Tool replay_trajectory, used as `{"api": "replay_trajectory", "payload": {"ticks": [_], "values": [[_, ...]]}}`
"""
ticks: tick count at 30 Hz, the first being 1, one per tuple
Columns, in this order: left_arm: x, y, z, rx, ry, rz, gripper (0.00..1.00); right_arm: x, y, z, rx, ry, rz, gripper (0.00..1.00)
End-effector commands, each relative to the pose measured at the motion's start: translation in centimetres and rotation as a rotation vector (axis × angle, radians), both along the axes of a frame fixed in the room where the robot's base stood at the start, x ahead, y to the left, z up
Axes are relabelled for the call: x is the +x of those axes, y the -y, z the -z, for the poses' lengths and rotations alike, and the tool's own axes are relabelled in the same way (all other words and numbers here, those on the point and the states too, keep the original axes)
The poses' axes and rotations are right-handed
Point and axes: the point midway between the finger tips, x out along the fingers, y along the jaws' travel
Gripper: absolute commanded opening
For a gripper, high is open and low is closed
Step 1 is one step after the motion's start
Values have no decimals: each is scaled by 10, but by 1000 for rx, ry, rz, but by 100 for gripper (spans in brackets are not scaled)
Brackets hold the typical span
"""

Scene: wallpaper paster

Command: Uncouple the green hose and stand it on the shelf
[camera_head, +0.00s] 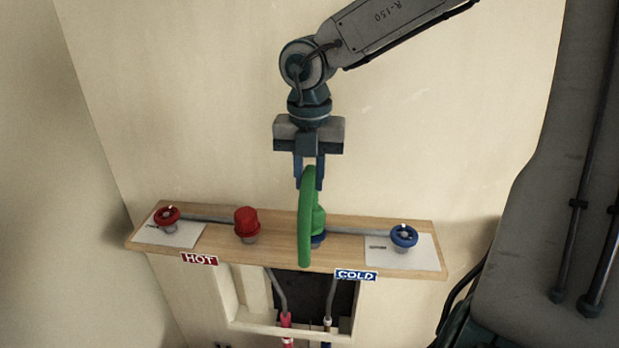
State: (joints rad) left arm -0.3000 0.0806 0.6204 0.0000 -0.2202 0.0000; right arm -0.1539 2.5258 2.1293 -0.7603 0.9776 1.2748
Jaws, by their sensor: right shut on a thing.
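The green hose (306,225) stands upright over the wooden shelf (222,249), a curved green piece with a thicker green fitting (319,220) on its right side. My right gripper (309,184) comes down from above and is shut on the top of the hose. A blue fitting (318,241) shows just below the green fitting. I cannot tell whether the two are still joined. The lower end of the hose overlaps the shelf's front edge in this view. My left gripper is not in view.
A red fitting (246,222) stands left of the hose. A red valve (167,216) and a blue valve (404,236) sit near the shelf's ends. HOT (199,259) and COLD (356,275) labels mark the front edge. Pipes run below through a wall opening.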

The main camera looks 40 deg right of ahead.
Motion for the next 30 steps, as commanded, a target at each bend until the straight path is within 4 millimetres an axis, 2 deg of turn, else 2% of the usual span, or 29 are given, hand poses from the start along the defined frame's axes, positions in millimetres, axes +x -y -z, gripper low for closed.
{"api": "replay_trajectory", "payload": {"ticks": [21,30], "values": [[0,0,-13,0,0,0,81,0,0,-30,-1,-1,0,0],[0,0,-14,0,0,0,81,0,0,-32,0,-1,1,0]]}}
